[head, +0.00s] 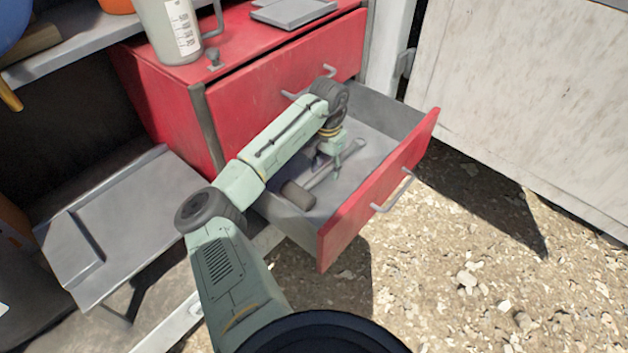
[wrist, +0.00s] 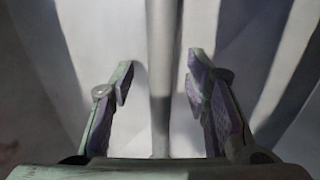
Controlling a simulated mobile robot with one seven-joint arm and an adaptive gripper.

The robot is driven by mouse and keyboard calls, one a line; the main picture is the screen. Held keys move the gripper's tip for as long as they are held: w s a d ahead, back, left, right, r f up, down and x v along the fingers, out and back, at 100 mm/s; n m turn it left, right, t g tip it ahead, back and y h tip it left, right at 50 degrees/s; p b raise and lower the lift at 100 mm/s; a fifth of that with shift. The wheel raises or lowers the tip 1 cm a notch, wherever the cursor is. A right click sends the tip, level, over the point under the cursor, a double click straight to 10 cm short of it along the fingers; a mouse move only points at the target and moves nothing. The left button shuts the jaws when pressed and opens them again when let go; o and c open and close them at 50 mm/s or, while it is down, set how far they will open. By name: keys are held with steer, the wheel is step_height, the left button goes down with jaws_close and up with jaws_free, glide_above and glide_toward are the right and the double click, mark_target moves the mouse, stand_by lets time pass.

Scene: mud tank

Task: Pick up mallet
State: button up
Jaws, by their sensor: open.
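The open red drawer (head: 378,207) has a grey inside. In it lies a dark brownish cylinder (head: 298,194) near the front left corner, which looks like the mallet's head. My gripper (head: 337,166) points down into the drawer, right of the cylinder. In the wrist view my gripper (wrist: 160,90) is open, with a long grey bar (wrist: 160,75) running between its two purple-padded fingers, apart from both. My arm hides part of the drawer's contents.
The red cabinet (head: 255,95) stands behind the drawer, with a measuring jug (head: 172,30) and a flat grey case (head: 292,11) on top. The drawer's front handle (head: 393,193) sticks out. A pale panel (head: 530,95) stands to the right. Gravel ground (head: 470,280) is open in front.

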steer(key=shift+f, duration=0.3)
steer(key=shift+c, duration=0.4)
jaws_close()
